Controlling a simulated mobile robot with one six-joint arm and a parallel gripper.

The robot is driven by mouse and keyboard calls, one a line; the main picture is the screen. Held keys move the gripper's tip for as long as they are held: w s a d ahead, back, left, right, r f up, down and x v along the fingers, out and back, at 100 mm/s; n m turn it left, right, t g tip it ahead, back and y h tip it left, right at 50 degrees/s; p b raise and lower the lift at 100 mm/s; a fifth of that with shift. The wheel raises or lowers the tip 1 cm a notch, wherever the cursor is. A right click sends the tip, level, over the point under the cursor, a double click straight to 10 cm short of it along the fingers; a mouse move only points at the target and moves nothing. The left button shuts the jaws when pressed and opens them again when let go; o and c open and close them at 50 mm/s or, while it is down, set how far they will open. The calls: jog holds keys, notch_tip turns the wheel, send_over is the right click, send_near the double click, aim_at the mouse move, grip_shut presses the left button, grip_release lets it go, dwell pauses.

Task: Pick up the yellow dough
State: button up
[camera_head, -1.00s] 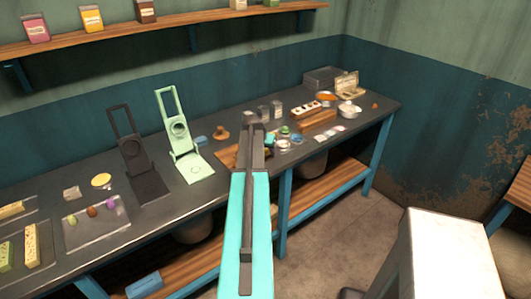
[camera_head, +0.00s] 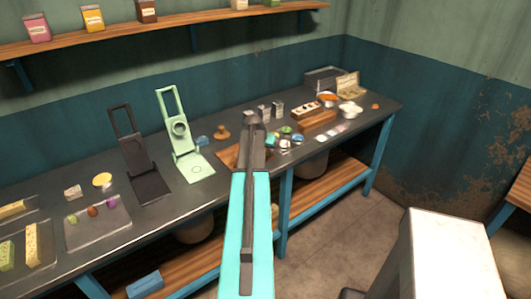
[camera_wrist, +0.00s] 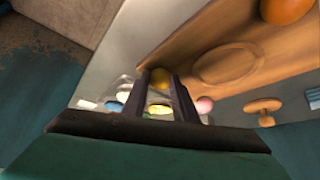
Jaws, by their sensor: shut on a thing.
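The yellow dough (camera_wrist: 160,76) is a small rounded lump between the fingertips of my gripper (camera_wrist: 168,90) in the wrist view. The fingers are shut on it and hide part of its sides. In the head view my gripper (camera_head: 255,132) is over the counter, beside the wooden board (camera_head: 228,158), and the dough is hidden there. The board also fills much of the wrist view (camera_wrist: 215,35). I cannot tell whether the dough is clear of the surface below.
Several small coloured lumps and dishes (camera_head: 285,140) lie close to the right of my gripper. A green press (camera_head: 195,168) and a black press (camera_head: 145,180) stand to the left. A wooden stamp (camera_head: 221,132) stands behind the board. An orange ball (camera_wrist: 287,8) is at the wrist view's top right.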

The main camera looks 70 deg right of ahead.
jog(key=shift+r, duration=0.1)
jog(key=shift+r+b, duration=1)
jog(key=shift+r, duration=0.65)
jog(key=s+a+r+b, duration=0.1)
jog(key=s+a+b, duration=0.3)
jog(key=s+a, duration=0.6)
jog(key=shift+a+r, duration=0.25)
jog(key=shift+a, duration=0.9)
jog(key=shift+s, duration=0.1)
